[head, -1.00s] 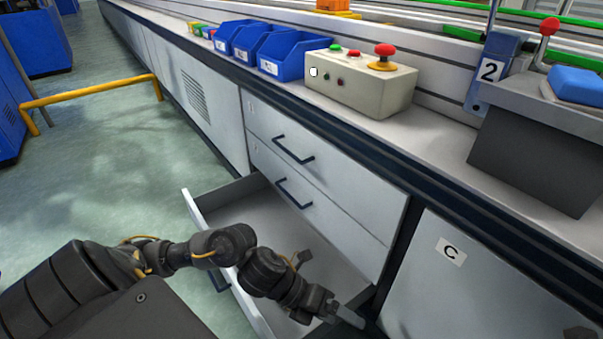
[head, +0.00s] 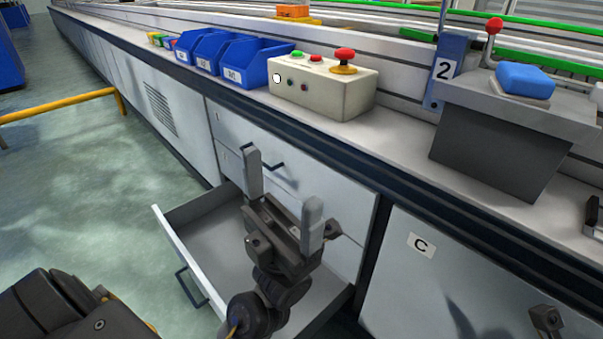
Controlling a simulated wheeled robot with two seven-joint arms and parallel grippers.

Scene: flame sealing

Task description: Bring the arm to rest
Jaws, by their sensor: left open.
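My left gripper (head: 283,182) is raised in front of the drawer fronts, above the pulled-out bottom drawer (head: 177,243). Its two pale grey fingers point up and stand wide apart, with nothing between them. My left forearm is bent upward over the drawer and hides part of its inside. The part of the drawer that I see looks empty. At the lower right edge a small dark piece shows, perhaps part of my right gripper (head: 547,318); its fingers cannot be made out.
The counter above holds blue bins (head: 247,62), a control box (head: 330,88) with a red button, and a grey unit (head: 505,130) with a blue block (head: 525,79). Cabinet door C (head: 400,270) is right of the drawers. A yellow rail (head: 60,112) stands left over open floor.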

